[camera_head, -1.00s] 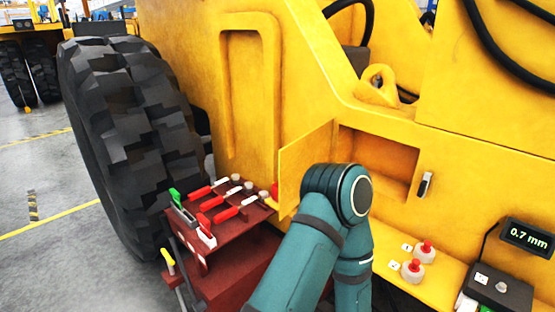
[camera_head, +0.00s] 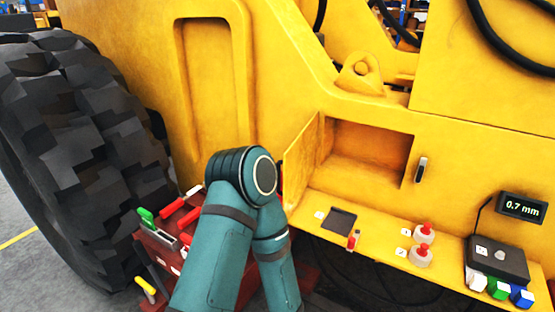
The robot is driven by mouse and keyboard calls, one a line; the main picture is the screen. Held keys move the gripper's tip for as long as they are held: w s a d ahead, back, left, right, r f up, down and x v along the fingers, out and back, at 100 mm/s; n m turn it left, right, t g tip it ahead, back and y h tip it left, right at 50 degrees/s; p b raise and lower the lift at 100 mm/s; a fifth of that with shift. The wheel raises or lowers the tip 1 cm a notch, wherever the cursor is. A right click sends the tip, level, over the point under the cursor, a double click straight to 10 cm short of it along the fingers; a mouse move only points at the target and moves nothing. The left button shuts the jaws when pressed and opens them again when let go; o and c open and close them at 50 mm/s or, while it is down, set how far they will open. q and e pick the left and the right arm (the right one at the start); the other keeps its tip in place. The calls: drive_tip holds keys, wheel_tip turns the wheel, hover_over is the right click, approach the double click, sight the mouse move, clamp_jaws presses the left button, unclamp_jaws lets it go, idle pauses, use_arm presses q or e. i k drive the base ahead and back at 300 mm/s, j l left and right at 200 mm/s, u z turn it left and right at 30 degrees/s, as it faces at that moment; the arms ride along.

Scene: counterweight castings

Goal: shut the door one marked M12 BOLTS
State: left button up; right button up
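The yellow door (camera_head: 302,162) stands open at the left edge of a shallow recess (camera_head: 368,158) in the yellow machine body. It swings out towards me, and its lower part is partly behind my teal arm. No M12 BOLTS marking is readable from here. A small silver and black latch (camera_head: 421,170) is on the body just right of the recess. My teal arm (camera_head: 225,230) rises from the bottom, bends at a round joint left of the door and comes down again. Neither gripper shows in the view.
A yellow ledge (camera_head: 375,238) below the recess holds a dark square pad (camera_head: 339,221), a small red-capped item (camera_head: 353,241) and two red-topped knobs (camera_head: 422,246). A gauge reading 0.7 mm (camera_head: 522,207) stands at right. A dark red tool stand (camera_head: 160,248) and large tyre (camera_head: 85,160) are left.

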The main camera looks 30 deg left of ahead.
sight(298, 162)
drive_tip(key=k+j, duration=0.1)
drive_tip(key=j, duration=1.1)
drive_tip(key=k+j, duration=0.15)
drive_tip(key=j, duration=0.4)
